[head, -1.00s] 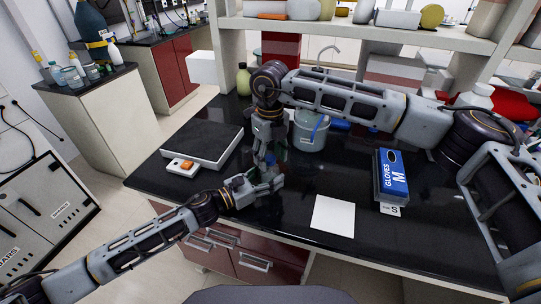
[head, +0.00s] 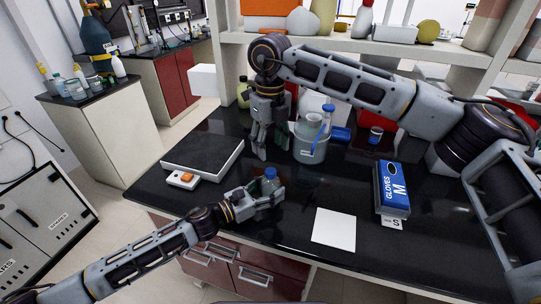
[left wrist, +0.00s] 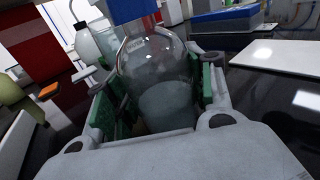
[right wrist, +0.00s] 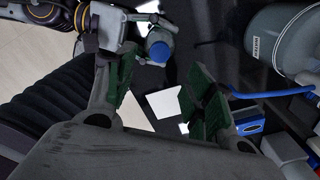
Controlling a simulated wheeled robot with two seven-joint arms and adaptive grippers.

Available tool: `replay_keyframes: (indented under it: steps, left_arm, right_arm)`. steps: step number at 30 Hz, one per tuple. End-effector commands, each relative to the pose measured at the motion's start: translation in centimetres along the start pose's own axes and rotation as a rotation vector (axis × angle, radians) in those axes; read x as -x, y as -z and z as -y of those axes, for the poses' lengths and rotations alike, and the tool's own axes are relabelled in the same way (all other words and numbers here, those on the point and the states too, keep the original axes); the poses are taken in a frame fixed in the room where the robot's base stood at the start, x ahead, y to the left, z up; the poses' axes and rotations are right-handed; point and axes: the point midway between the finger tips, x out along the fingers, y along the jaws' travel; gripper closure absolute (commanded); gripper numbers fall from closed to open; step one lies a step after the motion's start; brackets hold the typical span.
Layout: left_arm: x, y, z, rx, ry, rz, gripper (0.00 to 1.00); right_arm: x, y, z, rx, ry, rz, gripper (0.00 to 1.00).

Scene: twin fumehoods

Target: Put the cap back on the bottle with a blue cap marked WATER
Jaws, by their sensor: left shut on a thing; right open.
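The clear glass bottle (left wrist: 160,75) is held upright, low over the front of the black bench, with pale contents in its lower part. The blue cap (head: 270,173) sits on top of its neck. It also shows at the top edge of the left wrist view (left wrist: 130,8) and from above in the right wrist view (right wrist: 158,52). How tightly it is seated, I cannot tell. My left gripper (head: 266,196) is shut around the bottle's body. My right gripper (head: 261,143) is open and empty, pointing down behind the bottle and apart from it.
A flat dark-topped device (head: 203,153) and a white box with an orange button (head: 183,179) are left. A white sheet (head: 334,228) and a blue glove box (head: 394,187) are right.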

Motion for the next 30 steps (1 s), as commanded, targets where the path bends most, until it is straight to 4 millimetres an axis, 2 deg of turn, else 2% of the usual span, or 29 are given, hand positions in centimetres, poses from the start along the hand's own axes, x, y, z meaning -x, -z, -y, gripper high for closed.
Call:
replay_keyframes:
  steps: [3,9,20,21,26,30]
  left_arm:
    - [0.0,0.0,0.0,0.001,0.001,0.0,1.0]
    - [0.0,0.0,0.0,0.001,0.001,0.0,1.0]
    - [0.0,0.0,0.0,0.001,0.001,0.0,1.0]
    - [0.0,0.0,0.0,0.0,0.0,0.0,0.42]
    - [0.0,0.0,0.0,0.0,0.0,0.0,0.22]
    - [0.0,0.0,0.0,0.0,0.0,0.0,0.22]
  right_arm:
    - [1.6,-0.1,0.0,0.0,0.0,0.002,0.47]
    - [3.0,0.0,0.0,-0.001,0.0,0.001,0.47]
    - [3.2,0.0,0.0,0.0,0.0,0.0,0.47]
    - [3.2,0.0,0.0,0.0,0.0,0.0,0.47]
    - [3.2,0.0,0.0,0.0,0.0,0.0,0.47]
    - [3.2,0.0,0.0,0.0,0.0,0.0,0.47]
